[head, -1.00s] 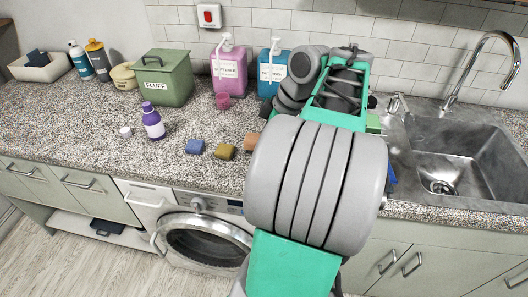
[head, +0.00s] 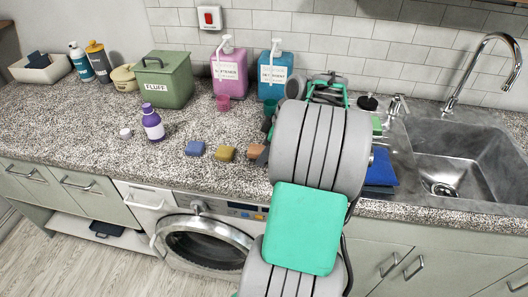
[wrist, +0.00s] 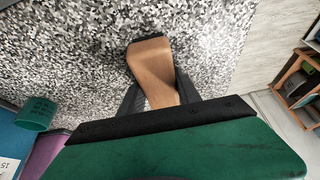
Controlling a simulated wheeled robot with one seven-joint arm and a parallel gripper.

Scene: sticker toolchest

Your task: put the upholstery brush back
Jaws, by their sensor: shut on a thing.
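In the wrist view a brown wooden piece, which looks like the upholstery brush (wrist: 153,72), sits between the dark fingers of my gripper (wrist: 157,93). My gripper is shut on it. Its wide, dark-edged end points away from the palm, over the speckled counter (wrist: 80,60). I cannot tell whether it touches the counter. In the head view my arm hides the gripper and the brush.
A teal cup (wrist: 36,113) is near the gripper. Blue, yellow and orange blocks (head: 195,148) (head: 225,153) (head: 256,152) lie along the counter. Soap dispensers (head: 229,72) (head: 271,75) stand behind. A sink (head: 465,150) and blue cloth (head: 380,170) are right.

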